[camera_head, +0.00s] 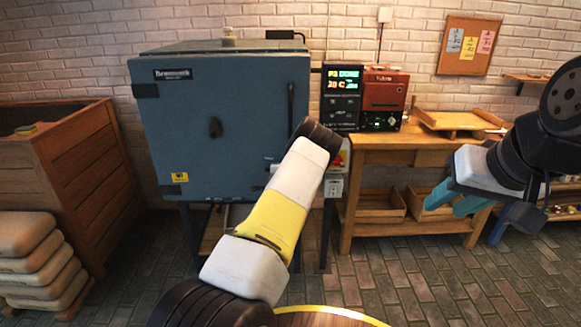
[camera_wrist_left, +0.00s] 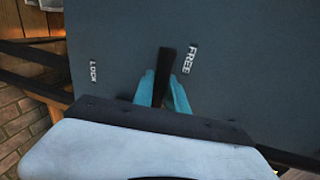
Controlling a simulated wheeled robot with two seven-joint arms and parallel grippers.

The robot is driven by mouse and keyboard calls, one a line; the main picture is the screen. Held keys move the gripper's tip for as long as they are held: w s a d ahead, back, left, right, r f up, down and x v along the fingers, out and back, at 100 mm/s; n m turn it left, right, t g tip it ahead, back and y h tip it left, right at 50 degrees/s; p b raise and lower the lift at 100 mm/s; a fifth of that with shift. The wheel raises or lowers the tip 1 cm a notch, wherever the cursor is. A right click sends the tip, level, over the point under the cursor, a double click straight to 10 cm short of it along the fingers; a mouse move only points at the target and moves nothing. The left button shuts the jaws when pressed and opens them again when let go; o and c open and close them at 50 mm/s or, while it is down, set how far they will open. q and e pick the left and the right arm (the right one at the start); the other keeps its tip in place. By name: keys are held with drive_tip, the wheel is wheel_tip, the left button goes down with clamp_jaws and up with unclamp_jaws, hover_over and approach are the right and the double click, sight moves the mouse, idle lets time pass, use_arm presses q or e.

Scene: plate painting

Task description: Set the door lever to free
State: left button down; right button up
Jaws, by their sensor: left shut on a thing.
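The black door lever (camera_wrist_left: 165,62) stands out from the blue-grey door (camera_wrist_left: 125,30) in the left wrist view. The teal fingers of my left gripper (camera_wrist_left: 163,88) are on both sides of it, shut on it. The FREE label (camera_wrist_left: 191,58) is just right of the lever's tip; the LOCK label (camera_wrist_left: 93,71) is farther off to the left. In the head view the kiln door (camera_head: 230,105) looks closed, and my left arm hides my left gripper. My right gripper (camera_head: 444,205) is at the right, empty, its teal fingers apart.
A control box (camera_head: 342,100) and a red device (camera_head: 384,92) are right of the kiln. A wooden workbench (camera_head: 400,150) stands below and right of them. A wooden crate (camera_head: 75,170) and stacked sacks (camera_head: 35,250) are at the left. The brick floor at right front is clear.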

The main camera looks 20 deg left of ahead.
use_arm(q)
drive_tip(key=c, duration=1.3)
unclamp_jaws()
drive_tip(key=shift+r, duration=0.1)
drive_tip(key=v, duration=0.7)
drive_tip(key=shift+s+d+r, duration=0.1)
drive_tip(key=shift+s+d, duration=0.05)
drive_tip(key=shift+s, duration=0.2)
